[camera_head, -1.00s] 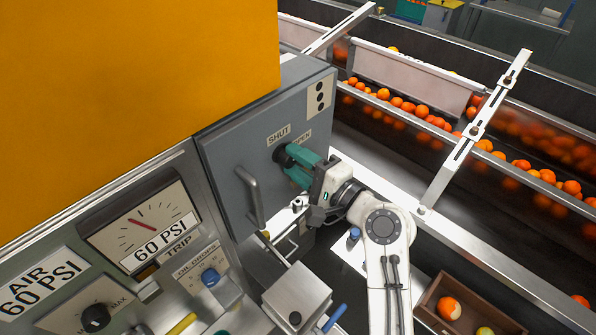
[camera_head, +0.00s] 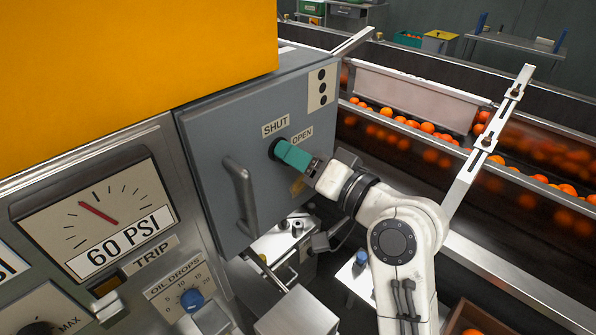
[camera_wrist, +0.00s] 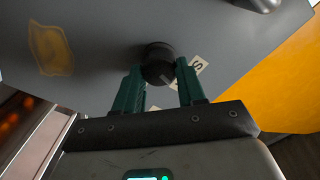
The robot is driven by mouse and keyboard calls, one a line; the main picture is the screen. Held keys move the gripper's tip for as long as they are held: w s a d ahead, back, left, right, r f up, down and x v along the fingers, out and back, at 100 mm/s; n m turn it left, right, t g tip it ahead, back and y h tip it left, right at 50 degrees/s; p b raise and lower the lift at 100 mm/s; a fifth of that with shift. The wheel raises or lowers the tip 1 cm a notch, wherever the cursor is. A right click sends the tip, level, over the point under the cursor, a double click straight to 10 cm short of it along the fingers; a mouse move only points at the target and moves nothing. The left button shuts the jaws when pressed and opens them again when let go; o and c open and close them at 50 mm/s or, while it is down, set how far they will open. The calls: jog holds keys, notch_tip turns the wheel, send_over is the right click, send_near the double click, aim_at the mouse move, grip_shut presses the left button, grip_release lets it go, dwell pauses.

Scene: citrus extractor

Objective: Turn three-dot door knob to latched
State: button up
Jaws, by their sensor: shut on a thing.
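The grey door (camera_head: 210,140) carries a plate with three black dots (camera_head: 321,88) at its upper right. Its round black knob (camera_wrist: 158,62) sits between the SHUT label (camera_head: 275,125) and the OPEN label (camera_head: 302,138). My gripper (camera_head: 283,150) has its green fingers shut on the knob, one on each side in the wrist view (camera_wrist: 159,70). In the head view the fingers hide most of the knob. I cannot tell which label the knob points to.
A bar handle (camera_head: 243,195) stands out from the door, left of my gripper. A gauge panel with a 60 PSI plate (camera_head: 122,245) is at the left. A slanted metal bracket (camera_head: 490,135) and a conveyor of oranges (camera_head: 405,118) lie to the right.

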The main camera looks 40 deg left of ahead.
jog(key=shift+f+n+b, duration=0.2)
jog(key=shift+n+b, duration=0.85)
jog(key=shift+n, duration=0.15)
jog(key=shift+r, duration=0.1)
jog(key=o, duration=1.1)
jog(key=shift+r, duration=0.1)
jog(key=shift+c, duration=0.2)
jog(key=d, duration=1)
jog(key=shift+s+d, duration=0.4)
jog(key=shift+s, duration=0.05)
